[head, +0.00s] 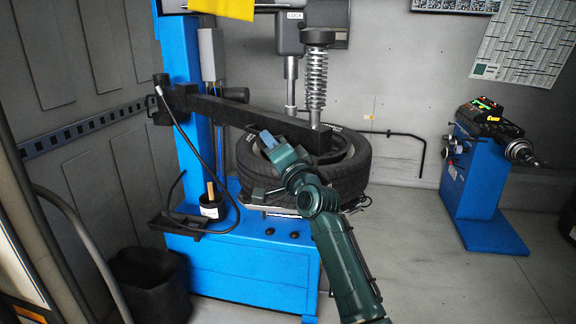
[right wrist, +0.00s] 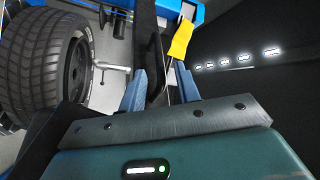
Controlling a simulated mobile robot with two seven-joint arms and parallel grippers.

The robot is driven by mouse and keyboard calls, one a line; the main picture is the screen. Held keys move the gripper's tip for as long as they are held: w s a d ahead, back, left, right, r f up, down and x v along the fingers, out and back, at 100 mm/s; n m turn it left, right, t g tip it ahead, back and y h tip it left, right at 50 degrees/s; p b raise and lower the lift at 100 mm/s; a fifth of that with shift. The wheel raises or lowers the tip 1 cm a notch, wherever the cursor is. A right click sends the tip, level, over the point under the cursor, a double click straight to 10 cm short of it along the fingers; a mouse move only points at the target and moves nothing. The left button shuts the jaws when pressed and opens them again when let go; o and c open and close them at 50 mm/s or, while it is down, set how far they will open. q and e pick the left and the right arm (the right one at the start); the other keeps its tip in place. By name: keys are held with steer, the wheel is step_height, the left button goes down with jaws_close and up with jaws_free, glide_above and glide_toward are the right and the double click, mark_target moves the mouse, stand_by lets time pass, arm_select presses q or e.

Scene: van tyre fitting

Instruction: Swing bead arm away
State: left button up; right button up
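The bead arm is a long black bar (head: 235,113) that runs from a black pivot on the blue post to the right, over the tyre. A coil-spring shaft (head: 316,80) stands at its far end. The tyre (head: 345,178) lies flat on the tyre changer and shows large in the right wrist view (right wrist: 35,60). My right gripper (head: 268,143) is just below and in front of the bar. In the right wrist view its blue fingers (right wrist: 160,90) are apart, with the black bar (right wrist: 150,50) between or just beyond them; contact is unclear. My left gripper is not seen.
The blue tyre changer base (head: 245,265) stands below the tyre. A black hose (head: 185,135) hangs from the bar's pivot. A black bin (head: 150,285) is at lower left. A blue balancer (head: 475,190) stands right, with clear floor between.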

steer(key=v, duration=0.8)
steer(key=shift+s+b, duration=0.15)
steer(key=shift+b, duration=0.25)
